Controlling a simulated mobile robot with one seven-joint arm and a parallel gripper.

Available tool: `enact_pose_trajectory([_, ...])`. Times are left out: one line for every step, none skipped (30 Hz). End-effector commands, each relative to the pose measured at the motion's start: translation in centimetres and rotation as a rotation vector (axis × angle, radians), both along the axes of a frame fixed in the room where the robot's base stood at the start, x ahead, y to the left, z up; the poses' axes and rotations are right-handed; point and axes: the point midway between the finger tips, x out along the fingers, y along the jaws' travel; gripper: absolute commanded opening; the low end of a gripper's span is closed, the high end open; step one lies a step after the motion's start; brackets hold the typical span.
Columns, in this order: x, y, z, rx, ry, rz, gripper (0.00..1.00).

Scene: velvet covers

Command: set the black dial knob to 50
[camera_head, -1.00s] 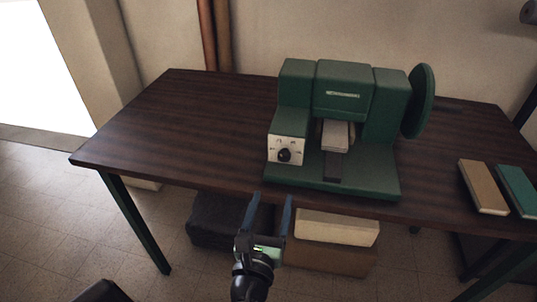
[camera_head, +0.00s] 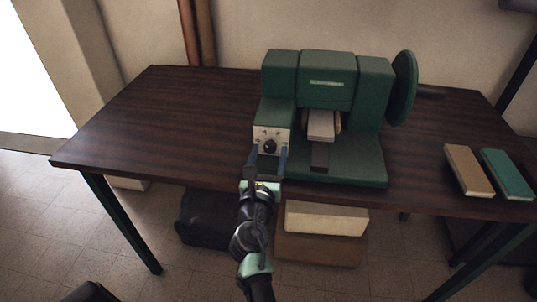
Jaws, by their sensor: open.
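The black dial knob (camera_head: 269,146) sits on a pale control panel (camera_head: 261,135) at the lower left front of a green machine (camera_head: 329,85). The dial's markings are too small to read. My gripper (camera_head: 268,155) is open, its two blue fingers pointing toward the panel. The fingertips appear on either side of the knob or just in front of it; I cannot tell whether they touch it. Nothing is held between them. The knob still shows between the fingertips.
The machine stands on a dark wooden table (camera_head: 170,120). A tan block (camera_head: 469,171) and a teal block (camera_head: 508,174) lie at the right. Boxes (camera_head: 325,217) and a black bag (camera_head: 205,219) are under the table. The table's left half is clear.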

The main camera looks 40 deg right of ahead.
Motion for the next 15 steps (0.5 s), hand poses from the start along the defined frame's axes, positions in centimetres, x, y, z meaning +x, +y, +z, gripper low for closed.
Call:
enact_pose_trajectory([-0.01,-0.01,0.02,0.0,0.0,0.0,0.69])
enact_pose_trajectory([-0.01,-0.01,0.02,0.0,0.0,0.0,0.69])
enact_pose_trajectory([-0.01,0.0,0.03,0.0,0.0,0.0,0.69])
enact_pose_trajectory([-0.01,0.0,0.03,0.0,0.0,0.0,0.68])
enact_pose_trajectory([-0.01,0.0,0.03,0.0,0.0,0.0,0.62])
enact_pose_trajectory([-0.02,0.01,0.03,0.0,0.0,0.0,0.55])
enact_pose_trajectory([-0.02,0.01,0.03,0.0,0.0,0.0,0.5])
enact_pose_trajectory([-0.01,0.02,0.04,-0.001,-0.001,0.0,0.44])
enact_pose_trajectory([-0.01,0.02,0.04,-0.001,-0.001,0.0,0.37])
enact_pose_trajectory([-0.02,0.02,0.04,-0.001,-0.001,0.0,0.32])
enact_pose_trajectory([-0.02,0.02,0.03,-0.001,-0.001,0.0,0.26])
enact_pose_trajectory([-0.02,0.02,0.04,-0.001,-0.001,0.0,0.19])
enact_pose_trajectory([-0.02,0.02,0.04,-0.001,-0.001,0.0,0.14])
enact_pose_trajectory([-0.02,0.02,0.04,-0.001,-0.001,0.0,0.08])
enact_pose_trajectory([-0.02,0.02,0.04,-0.001,-0.001,0.0,0.01])
